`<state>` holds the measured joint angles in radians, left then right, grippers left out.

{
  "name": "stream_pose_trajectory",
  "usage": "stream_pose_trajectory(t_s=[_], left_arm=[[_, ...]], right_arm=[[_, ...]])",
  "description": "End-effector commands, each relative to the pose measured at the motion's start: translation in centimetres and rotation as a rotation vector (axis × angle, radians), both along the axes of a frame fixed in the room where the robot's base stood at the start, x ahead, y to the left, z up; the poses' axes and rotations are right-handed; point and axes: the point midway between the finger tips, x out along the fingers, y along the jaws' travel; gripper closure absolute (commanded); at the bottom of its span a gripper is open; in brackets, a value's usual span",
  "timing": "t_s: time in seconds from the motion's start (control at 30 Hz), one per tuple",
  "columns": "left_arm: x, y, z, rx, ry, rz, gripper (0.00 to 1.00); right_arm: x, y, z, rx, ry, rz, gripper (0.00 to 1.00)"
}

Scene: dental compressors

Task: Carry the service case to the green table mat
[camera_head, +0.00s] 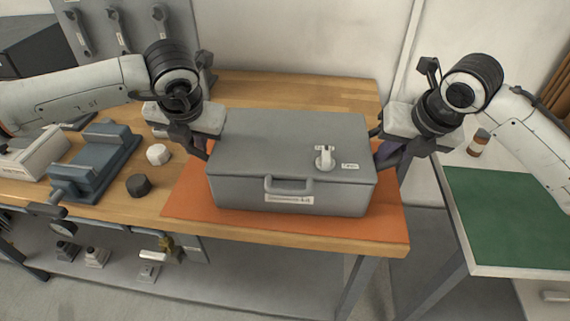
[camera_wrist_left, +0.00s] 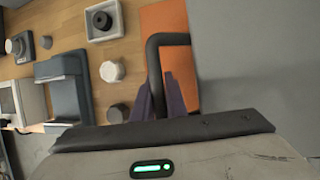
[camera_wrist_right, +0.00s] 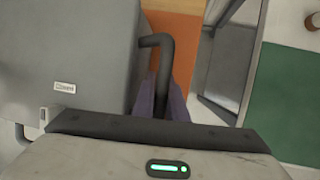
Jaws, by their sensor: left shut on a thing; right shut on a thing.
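The service case (camera_head: 285,150) is a grey box with a front handle, a label and a small white fitting on its lid. It is at the orange mat (camera_head: 350,228) on the wooden table; I cannot tell whether it touches the mat. My left gripper (camera_head: 204,150) is shut on the case's left side handle (camera_wrist_left: 155,65). My right gripper (camera_head: 380,150) is shut on the right side handle (camera_wrist_right: 165,60). The green table mat (camera_head: 515,220) lies on a separate white table at the right, and also shows in the right wrist view (camera_wrist_right: 285,100).
A grey vise-like fixture (camera_head: 93,165), a white knob (camera_head: 158,154) and a dark knob (camera_head: 138,185) stand left of the case. A brown bottle (camera_head: 479,142) stands behind the green mat. A gap separates the two tables. The green mat is clear where visible.

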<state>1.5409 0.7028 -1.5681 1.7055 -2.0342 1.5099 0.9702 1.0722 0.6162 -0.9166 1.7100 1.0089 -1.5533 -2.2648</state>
Motion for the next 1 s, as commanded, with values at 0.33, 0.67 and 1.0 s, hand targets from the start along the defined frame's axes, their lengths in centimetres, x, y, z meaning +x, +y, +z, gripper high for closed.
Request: stream_pose_trajectory(t_s=[0.33, 0.67, 1.0], left_arm=[[0.2, 0.1, 0.3, 0.001, -0.007, 0.002, 1.00], [0.1, 0.1, 1.6, 0.000, -0.006, 0.003, 1.00], [0.1, 0.1, 4.7, 0.001, -0.005, 0.003, 1.00]], right_arm=[[0.1, 0.0, 0.3, 0.001, -0.006, -0.002, 1.00], [0.1, -0.1, 1.5, 0.000, -0.005, -0.002, 1.00], [0.1, -0.1, 4.6, 0.000, -0.005, -0.002, 1.00]])
